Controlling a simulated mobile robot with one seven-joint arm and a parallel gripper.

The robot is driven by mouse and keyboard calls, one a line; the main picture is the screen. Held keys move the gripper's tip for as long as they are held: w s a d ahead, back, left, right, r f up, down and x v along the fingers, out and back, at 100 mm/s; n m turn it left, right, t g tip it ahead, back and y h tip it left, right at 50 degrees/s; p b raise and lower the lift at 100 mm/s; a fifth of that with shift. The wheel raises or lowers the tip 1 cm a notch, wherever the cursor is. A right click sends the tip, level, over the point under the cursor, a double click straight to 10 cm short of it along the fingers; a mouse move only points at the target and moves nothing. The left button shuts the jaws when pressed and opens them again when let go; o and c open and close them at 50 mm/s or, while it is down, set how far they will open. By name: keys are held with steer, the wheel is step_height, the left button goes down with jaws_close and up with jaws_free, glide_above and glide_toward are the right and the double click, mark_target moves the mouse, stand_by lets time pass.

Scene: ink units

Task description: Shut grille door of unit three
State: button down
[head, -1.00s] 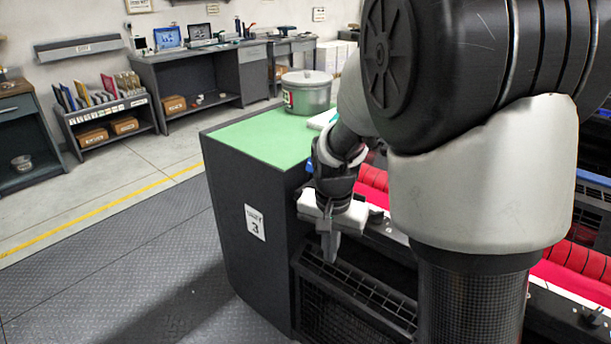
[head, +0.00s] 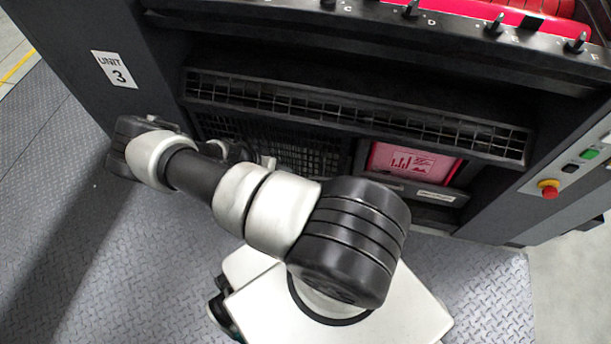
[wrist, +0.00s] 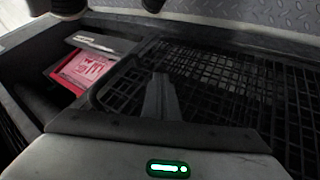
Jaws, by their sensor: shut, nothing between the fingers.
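Unit three carries a white label (head: 115,69) at upper left in the head view. A long black grille strip (head: 350,118) runs across its front. Below it, at left, is a dark mesh panel (head: 295,155), and to its right a recess holds a pink panel (head: 408,160). I cannot tell for sure which grille part is the door or how far it stands open. My gripper (wrist: 161,95) is shut and empty, in front of the black mesh (wrist: 225,85) in the wrist view; contact is unclear. In the head view my arm partly hides the gripper and mesh.
A control plate with a red button (head: 548,188) and a green button (head: 589,154) is at right. Black knobs (head: 496,22) line the ledge above. Patterned metal floor (head: 60,200) is clear at left.

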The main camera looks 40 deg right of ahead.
steer(key=b, duration=0.3)
glide_toward(313, 175)
step_height(313, 175, down, 2)
steer(key=d, duration=0.1)
steer(key=s+d, duration=0.1)
steer(key=s, duration=0.1)
steer(key=s+d, duration=0.1)
steer(key=shift+s+d+r, duration=0.25)
steer(key=shift+s+d, duration=0.1)
steer(key=shift+d, duration=0.05)
steer(key=shift+s+d, duration=0.1)
steer(key=shift+s, duration=0.05)
